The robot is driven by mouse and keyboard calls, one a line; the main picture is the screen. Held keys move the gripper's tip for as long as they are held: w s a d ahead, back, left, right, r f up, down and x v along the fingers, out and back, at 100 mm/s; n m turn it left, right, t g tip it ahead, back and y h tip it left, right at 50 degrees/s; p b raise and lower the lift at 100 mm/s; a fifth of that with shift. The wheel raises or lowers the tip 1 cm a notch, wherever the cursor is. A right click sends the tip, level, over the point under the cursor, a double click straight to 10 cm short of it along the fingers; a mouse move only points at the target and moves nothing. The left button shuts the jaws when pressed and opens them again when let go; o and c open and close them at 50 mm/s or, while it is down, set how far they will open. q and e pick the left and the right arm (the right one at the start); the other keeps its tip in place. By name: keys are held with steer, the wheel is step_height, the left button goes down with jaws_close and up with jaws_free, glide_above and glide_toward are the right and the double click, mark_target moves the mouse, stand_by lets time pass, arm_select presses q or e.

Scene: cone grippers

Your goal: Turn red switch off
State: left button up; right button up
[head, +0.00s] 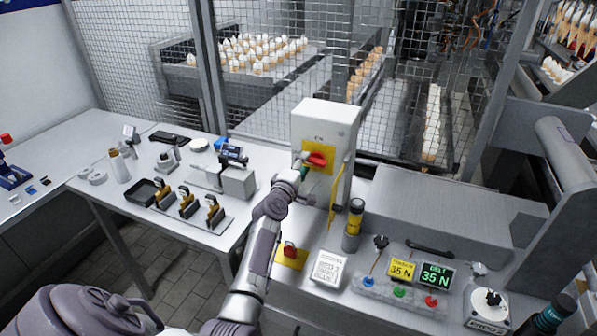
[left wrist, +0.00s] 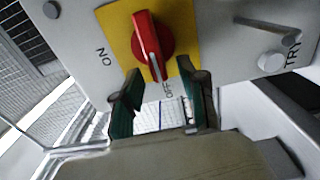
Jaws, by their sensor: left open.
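The red rotary switch (head: 317,159) sits on a yellow plate on the front of a grey-white box (head: 325,118). My left gripper (head: 303,167) is at the switch in the head view. In the left wrist view its green-padded fingers (left wrist: 163,92) are open and empty, just below the knob's lower end. Contact cannot be told. My right gripper is not in view.
Another red control on a yellow plate (head: 290,253) lies on the bench below. A yellow-black cylinder (head: 354,222) stands right of the box. A control panel with coloured knobs (head: 399,291) is further right. Wire mesh fencing (head: 280,70) stands behind.

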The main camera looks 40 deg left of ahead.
arm_select(q)
steer(key=v, duration=1.1)
steer(key=shift+s, duration=0.35)
steer(key=shift+d, duration=0.1)
